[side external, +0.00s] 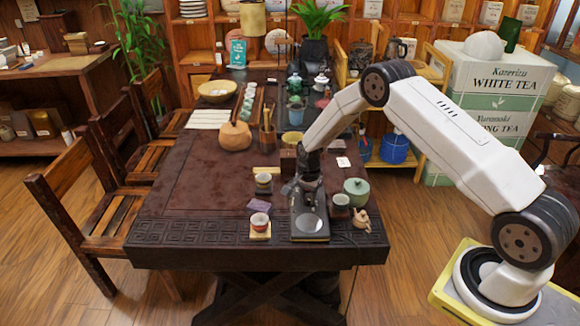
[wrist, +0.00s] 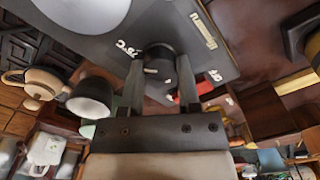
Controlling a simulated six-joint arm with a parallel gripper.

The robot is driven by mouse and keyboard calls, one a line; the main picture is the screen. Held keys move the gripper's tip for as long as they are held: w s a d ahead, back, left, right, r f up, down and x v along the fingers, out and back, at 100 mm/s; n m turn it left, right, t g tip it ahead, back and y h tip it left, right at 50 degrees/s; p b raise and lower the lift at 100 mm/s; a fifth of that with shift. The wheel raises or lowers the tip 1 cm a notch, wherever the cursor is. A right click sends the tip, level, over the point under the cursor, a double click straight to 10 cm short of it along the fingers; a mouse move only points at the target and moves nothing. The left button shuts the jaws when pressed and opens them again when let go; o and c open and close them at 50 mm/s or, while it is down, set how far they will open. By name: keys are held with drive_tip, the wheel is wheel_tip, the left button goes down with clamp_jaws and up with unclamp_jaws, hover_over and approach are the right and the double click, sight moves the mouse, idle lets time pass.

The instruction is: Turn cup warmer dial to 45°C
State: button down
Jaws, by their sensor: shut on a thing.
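The cup warmer (side external: 310,228) is a dark slab with a pale round plate near the table's front edge. In the wrist view the cup warmer (wrist: 120,38) fills the top, with part of the pale plate at upper left. My gripper (side external: 309,192) points down at its far end. In the wrist view my gripper (wrist: 160,75) has one finger on each side of the round black dial (wrist: 160,55) and is shut on it. A small white mark shows on the dial's near side. White temperature labels surround it, too small or turned to read surely. The side view hides the dial.
A dark cup (side external: 340,200), a green lidded pot (side external: 356,187) and a small beige teapot (side external: 361,219) stand close on the right. The table's middle left is clear.

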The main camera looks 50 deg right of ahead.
drive_tip(key=n, duration=0.5)
drive_tip(key=shift+w+a+n, duration=0.1)
drive_tip(key=shift+n, duration=0.3)
drive_tip(key=n, duration=1)
drive_tip(key=shift+a+n, duration=0.1)
drive_tip(key=shift+n, duration=0.3)
drive_tip(key=n, duration=0.6)
drive_tip(key=shift+c, duration=1.6)
unclamp_jaws()
drive_tip(key=shift+r, duration=0.1)
